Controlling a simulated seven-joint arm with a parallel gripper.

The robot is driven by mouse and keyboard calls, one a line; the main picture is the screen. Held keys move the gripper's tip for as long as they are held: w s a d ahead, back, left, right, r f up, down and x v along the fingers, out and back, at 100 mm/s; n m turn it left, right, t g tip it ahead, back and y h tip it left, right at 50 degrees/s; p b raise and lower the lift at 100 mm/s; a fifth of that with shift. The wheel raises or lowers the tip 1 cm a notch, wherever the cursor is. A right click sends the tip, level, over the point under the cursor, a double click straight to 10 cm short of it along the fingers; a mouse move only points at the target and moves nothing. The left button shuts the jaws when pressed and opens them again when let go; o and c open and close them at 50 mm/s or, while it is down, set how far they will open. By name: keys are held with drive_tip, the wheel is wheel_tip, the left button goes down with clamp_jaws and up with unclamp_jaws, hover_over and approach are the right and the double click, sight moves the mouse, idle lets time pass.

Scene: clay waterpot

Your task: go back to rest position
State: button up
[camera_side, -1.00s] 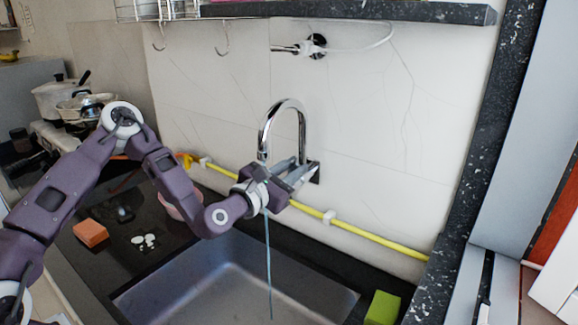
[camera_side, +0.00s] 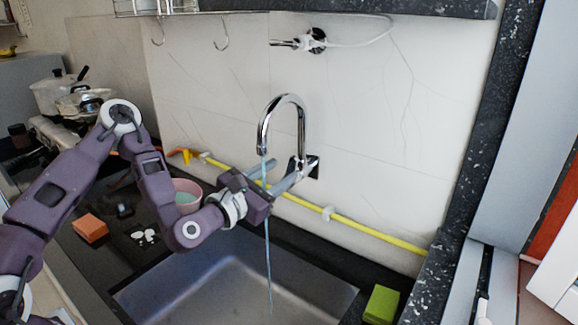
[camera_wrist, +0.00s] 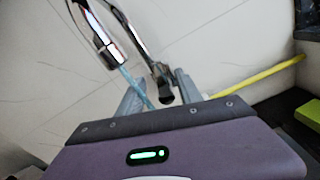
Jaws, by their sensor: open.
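The chrome faucet (camera_side: 301,125) stands against the wall, and a thin blue water stream (camera_side: 267,255) falls from its spout into the sink. My gripper (camera_side: 288,170) is open in front of the lower part of the faucet, just below the spout. In the wrist view my gripper (camera_wrist: 160,95) has its grey fingers spread. The dark, rounded end of a faucet part (camera_wrist: 165,98) shows between them, with no clear grip on it. The spout (camera_wrist: 103,42) and its water show to the left, with the stream passing close to the left finger.
The sink (camera_side: 235,285) lies below my gripper. A pink bowl (camera_side: 187,185), an orange sponge (camera_side: 90,228) and small white pieces (camera_side: 146,236) are on the left counter. A green sponge (camera_side: 382,305) lies right. A yellow hose (camera_side: 365,232) runs along the wall.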

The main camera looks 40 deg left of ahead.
drive_tip(key=shift+s, duration=0.6)
drive_tip(key=s+d+m+g+h, duration=0.2)
drive_tip(key=s+d+m+g, duration=0.15)
drive_tip(key=m, duration=0.65)
drive_tip(key=s+d+m+g+h, duration=0.2)
drive_tip(key=d+m+g, duration=0.15)
drive_tip(key=m, duration=0.65)
drive_tip(key=s+a+r+m+g+y, duration=0.1)
drive_tip(key=s+a+r+m, duration=0.1)
drive_tip(key=s, duration=0.7)
drive_tip(key=s+a+r+m+g+y, duration=0.1)
drive_tip(key=s+a+m, duration=0.3)
drive_tip(key=s, duration=0.6)
drive_tip(key=s+a+r+m+g+y, duration=0.2)
drive_tip(key=s+m, duration=0.4)
drive_tip(key=s, duration=0.3)
wheel_tip(320, 180, up, 2)
drive_tip(key=shift+s+a+r+m+g, duration=0.1)
drive_tip(key=shift+s+a+m+g, duration=0.25)
drive_tip(key=shift+g, duration=0.35)
